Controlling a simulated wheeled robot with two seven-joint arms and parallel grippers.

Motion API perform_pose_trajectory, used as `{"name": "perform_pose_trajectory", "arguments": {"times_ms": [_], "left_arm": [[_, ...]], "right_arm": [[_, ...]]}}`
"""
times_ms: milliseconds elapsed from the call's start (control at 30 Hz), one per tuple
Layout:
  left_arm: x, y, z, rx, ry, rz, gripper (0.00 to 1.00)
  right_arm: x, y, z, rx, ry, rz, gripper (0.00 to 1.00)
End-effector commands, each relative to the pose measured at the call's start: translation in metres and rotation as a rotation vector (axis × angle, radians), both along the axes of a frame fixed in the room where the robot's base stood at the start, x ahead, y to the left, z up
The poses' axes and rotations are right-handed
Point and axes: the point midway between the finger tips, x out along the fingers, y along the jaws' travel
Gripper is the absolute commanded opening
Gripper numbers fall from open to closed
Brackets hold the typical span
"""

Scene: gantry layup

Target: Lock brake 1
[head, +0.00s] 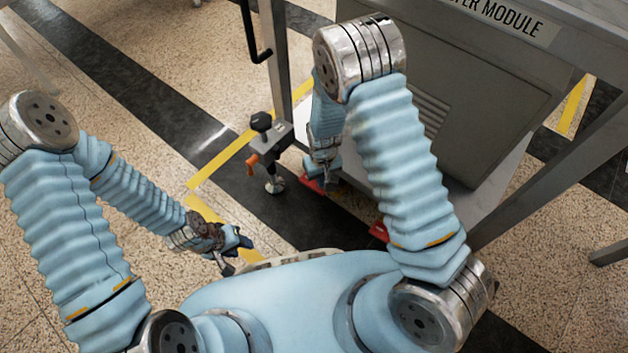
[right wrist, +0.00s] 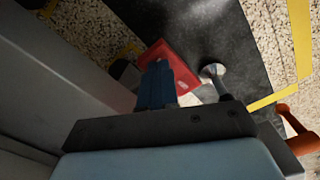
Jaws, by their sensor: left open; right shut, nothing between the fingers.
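A red brake pedal (head: 313,186) sits low by the floor at the near corner of the transfer module, below my right gripper (head: 325,170). It also shows in the right wrist view (right wrist: 172,64), just beyond the blue fingers of my right gripper (right wrist: 157,82), which are closed together with nothing between them. The fingers overlap the pedal in that view; I cannot tell whether they touch it. A second red pedal (head: 379,230) is partly hidden by my right arm. Which pedal is brake 1 is not readable. My left gripper (head: 238,255) is open and empty, low at left.
The module's grey cabinet (head: 470,100) and frame leg (head: 276,60) stand close to my right arm. A bracket with a black knob (head: 261,122), an orange lever (head: 253,164) and a metal foot (head: 275,185) stands beside the leg. Floor at left is clear.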

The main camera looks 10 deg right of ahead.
Motion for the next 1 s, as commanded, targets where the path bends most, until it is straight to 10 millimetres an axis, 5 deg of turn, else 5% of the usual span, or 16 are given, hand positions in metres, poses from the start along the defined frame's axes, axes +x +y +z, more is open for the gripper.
{"name": "perform_pose_trajectory", "arguments": {"times_ms": [1000], "left_arm": [[0.0, 0.0, -0.01, 0.0, 0.0, 0.0, 0.41]], "right_arm": [[0.001, 0.0, -0.013, 0.0, -0.002, 0.001, 0.0]]}}
